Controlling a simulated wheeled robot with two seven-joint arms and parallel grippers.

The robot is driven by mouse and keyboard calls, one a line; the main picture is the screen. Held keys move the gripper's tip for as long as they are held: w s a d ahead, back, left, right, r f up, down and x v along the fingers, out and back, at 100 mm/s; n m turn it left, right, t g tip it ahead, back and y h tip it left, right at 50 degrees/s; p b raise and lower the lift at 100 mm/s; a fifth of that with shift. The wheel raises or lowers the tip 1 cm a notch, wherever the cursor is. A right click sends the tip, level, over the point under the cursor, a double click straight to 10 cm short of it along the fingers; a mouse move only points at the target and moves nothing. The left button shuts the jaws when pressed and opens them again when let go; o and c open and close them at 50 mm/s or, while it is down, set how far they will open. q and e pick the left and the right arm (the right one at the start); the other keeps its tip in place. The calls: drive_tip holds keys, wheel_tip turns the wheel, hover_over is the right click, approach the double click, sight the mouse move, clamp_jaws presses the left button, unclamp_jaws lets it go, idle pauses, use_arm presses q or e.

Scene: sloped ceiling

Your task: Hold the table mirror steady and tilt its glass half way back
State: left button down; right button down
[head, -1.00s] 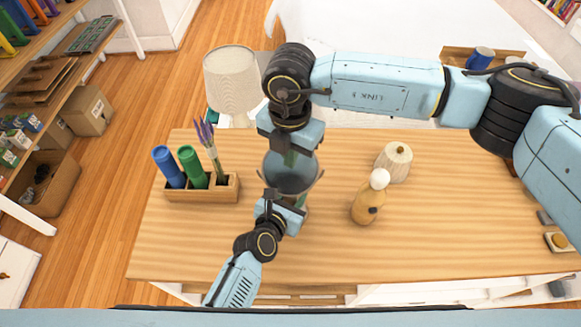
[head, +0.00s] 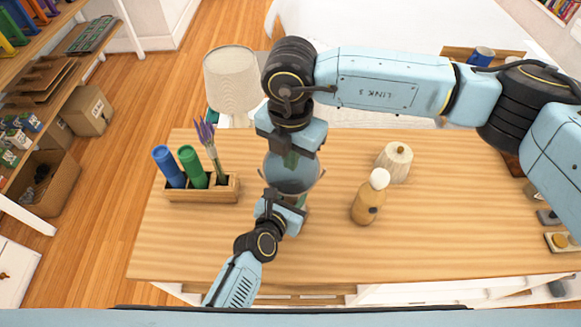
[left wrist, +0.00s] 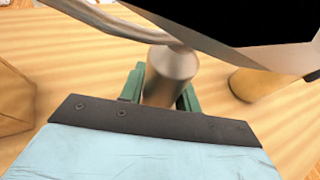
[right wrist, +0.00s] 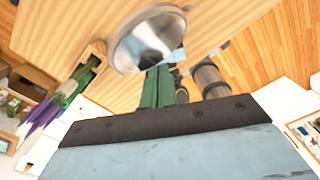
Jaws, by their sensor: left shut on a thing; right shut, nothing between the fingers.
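The table mirror stands on the wooden table, its round glass (head: 290,178) partly covered by my right gripper in the head view. Its glass and rim also show in the right wrist view (right wrist: 148,40). My left gripper (head: 297,205) is shut on the mirror's grey metal stem (left wrist: 172,72), with a green finger on each side of it. My right gripper (head: 291,160) is shut and empty at the far upper edge of the glass. Its green fingers (right wrist: 158,75) are together close to the rim; I cannot tell whether they touch it.
A wooden holder (head: 203,192) with blue and green cylinders and purple flowers stands left of the mirror. A bottle with a white top (head: 368,203) and a ribbed pale jar (head: 395,162) stand to the right. A lamp (head: 231,80) is behind. The front table is clear.

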wheel_tip(320, 180, up, 9)
idle(0.8)
drive_tip(key=shift+f, duration=0.1)
idle(0.4)
drive_tip(key=shift+w+d+f, duration=0.1)
drive_tip(key=shift+w+f, duration=0.35)
drive_tip(key=shift+f, duration=1.1)
drive_tip(key=shift+w+f, duration=0.5)
drive_tip(key=shift+f, duration=1.05)
drive_tip(key=shift+w+d+f, duration=0.1)
drive_tip(key=shift+w+f, duration=0.35)
drive_tip(key=shift+f, duration=1.1)
drive_tip(key=shift+w+f, duration=0.3)
drive_tip(key=shift+f, duration=0.05)
drive_tip(key=shift+s, duration=0.1)
